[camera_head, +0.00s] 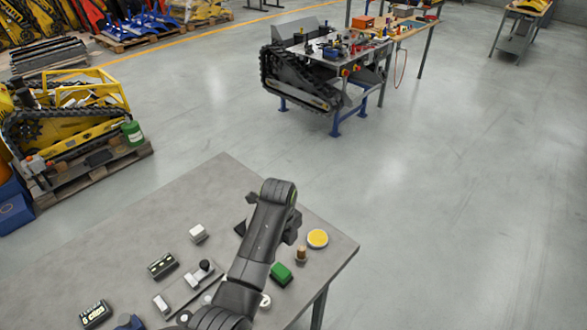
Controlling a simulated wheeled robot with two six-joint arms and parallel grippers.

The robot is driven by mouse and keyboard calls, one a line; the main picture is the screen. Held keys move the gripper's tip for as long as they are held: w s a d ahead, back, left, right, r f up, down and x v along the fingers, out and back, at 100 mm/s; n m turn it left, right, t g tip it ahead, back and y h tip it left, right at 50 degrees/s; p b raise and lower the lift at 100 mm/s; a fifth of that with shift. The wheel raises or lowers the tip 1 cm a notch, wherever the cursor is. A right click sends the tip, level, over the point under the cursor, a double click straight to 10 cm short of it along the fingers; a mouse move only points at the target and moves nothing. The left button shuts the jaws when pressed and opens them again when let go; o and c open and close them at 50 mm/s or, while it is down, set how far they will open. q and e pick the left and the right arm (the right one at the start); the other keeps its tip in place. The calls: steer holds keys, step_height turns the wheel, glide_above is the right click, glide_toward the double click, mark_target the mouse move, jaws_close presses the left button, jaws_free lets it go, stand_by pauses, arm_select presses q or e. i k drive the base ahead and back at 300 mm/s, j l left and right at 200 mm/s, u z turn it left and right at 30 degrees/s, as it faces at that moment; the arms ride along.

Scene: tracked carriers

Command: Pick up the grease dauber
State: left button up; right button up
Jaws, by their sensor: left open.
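A grey work table (150,235) fills the lower left of the head view. My left arm reaches over it from the bottom and bends down at its top end. My left gripper (290,236) is open, above the right part of the table, mostly hidden by its own arm. A small upright piece with a brown top (301,253) stands just right of it, apart from it as far as I can see; it may be the grease dauber, but it is too small to be sure. A round yellow-topped tin (317,238) is beside it. My right gripper is not in view.
A tracked carrier (300,78) stands at a far bench. The table's far left is bare.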

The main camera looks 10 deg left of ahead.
mark_target(301, 257)
steer(key=k+l, duration=0.1)
steer(key=k, duration=0.4)
steer(key=k+l, duration=0.15)
steer(key=k, duration=0.35)
